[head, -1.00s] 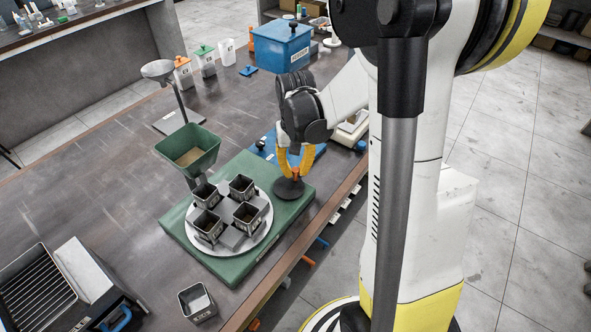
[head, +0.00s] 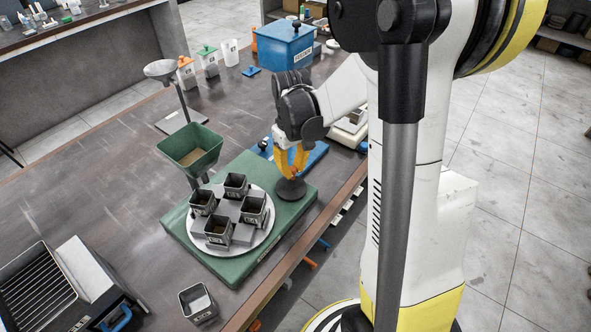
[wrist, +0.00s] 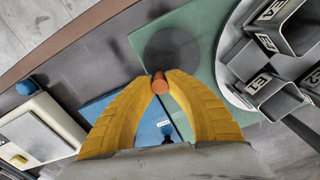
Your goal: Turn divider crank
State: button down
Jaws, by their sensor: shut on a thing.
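The divider is a green base (head: 240,265) with a round pale turntable (head: 207,246) carrying several square dark cups (head: 235,185). The crank is a dark round disc (head: 290,190) at the base's right corner, with an upright orange handle. The handle's orange top (wrist: 159,83) shows in the wrist view between the fingertips. My gripper (head: 291,172) is above the disc with its yellow fingers closed around the handle. In the head view the fingers mostly hide the handle. A green square hopper (head: 196,150) stands over the turntable's far left edge.
A blue plate (wrist: 125,113) lies close beside the base, under my gripper. A white-topped device (wrist: 40,128) is near it. A blue box (head: 285,45) stands at the back. A loose cup (head: 198,304) and a slotted riffle box (head: 35,290) are at the front left.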

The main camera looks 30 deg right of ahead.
aim_at(282, 182)
jog(key=n, duration=0.2)
jog(key=a+n, duration=0.1)
jog(key=n, duration=0.2)
jog(key=shift+w+a+n, duration=0.25)
jog(key=shift+w+n, duration=0.05)
jog(key=shift+w, duration=0.05)
jog(key=n, duration=0.2)
jog(key=a+n, duration=0.1)
jog(key=n, duration=0.3)
jog(key=shift+s+a, duration=0.1)
jog(key=shift+a, duration=0.2)
jog(key=c, duration=1.3)
grip_release()
notch_tip(282, 182, up, 12)
